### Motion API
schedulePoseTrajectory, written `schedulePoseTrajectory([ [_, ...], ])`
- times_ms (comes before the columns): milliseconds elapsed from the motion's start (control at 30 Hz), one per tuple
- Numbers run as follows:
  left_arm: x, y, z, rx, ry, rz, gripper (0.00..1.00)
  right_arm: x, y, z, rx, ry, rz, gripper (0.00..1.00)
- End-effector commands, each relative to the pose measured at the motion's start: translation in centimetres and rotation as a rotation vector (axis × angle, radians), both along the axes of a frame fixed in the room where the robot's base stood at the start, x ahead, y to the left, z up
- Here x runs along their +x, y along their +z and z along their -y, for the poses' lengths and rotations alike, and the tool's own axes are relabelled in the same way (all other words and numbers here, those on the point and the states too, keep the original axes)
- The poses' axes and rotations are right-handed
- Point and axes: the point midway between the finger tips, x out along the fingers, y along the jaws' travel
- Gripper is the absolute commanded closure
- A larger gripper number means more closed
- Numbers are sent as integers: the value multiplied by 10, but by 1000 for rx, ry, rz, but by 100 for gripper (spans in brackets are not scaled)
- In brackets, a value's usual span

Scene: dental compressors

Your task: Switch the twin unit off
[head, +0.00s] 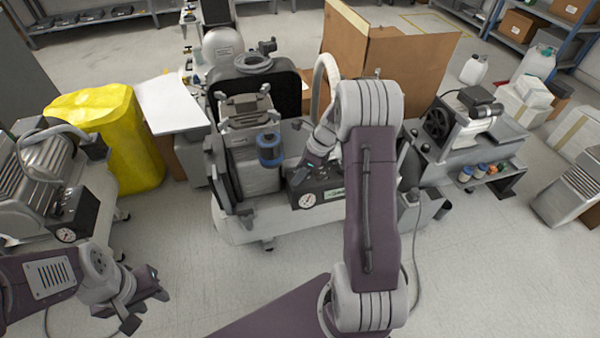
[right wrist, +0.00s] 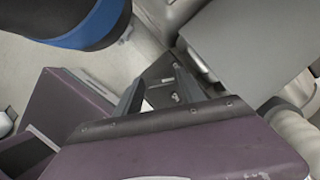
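The middle compressor has a long pale tank (head: 240,228), a grey housing and a black control box (head: 322,192) with a round gauge (head: 307,200). I cannot confirm from its look that it is the twin unit. My right gripper (head: 306,172) points down just above the control box, and my arm hides part of the machine. In the right wrist view its two fingers (right wrist: 158,92) stand apart, with a dark surface bearing small light marks between them. The switch itself is not clear. My left gripper (head: 147,300) is open and empty over the floor at the lower left.
A blue-banded filter (head: 269,148) stands close beside my right gripper and shows large in the wrist view (right wrist: 85,30). Another compressor (head: 45,180) with a gauge box stands at left, near a yellow-covered object (head: 110,135). A smaller unit (head: 465,130) stands at right.

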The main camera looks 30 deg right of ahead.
Motion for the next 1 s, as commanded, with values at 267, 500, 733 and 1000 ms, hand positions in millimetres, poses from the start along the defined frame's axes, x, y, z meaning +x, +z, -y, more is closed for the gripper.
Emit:
schedulePoseTrajectory([
  [267, 0, 1, 0, 0, 0, 0, 64, 0, 1, 0, 0, 3, 0, 100],
  [500, 0, 20, 0, 0, 0, 0, 64, 0, 5, 1, 0, 76, -1, 100],
  [733, 0, 49, 0, 0, 0, 0, 64, 1, 6, 1, 1, 233, -2, 100],
  [1000, 0, 74, 0, 0, 0, 0, 64, 2, 4, 2, 1, 403, -1, 100],
])
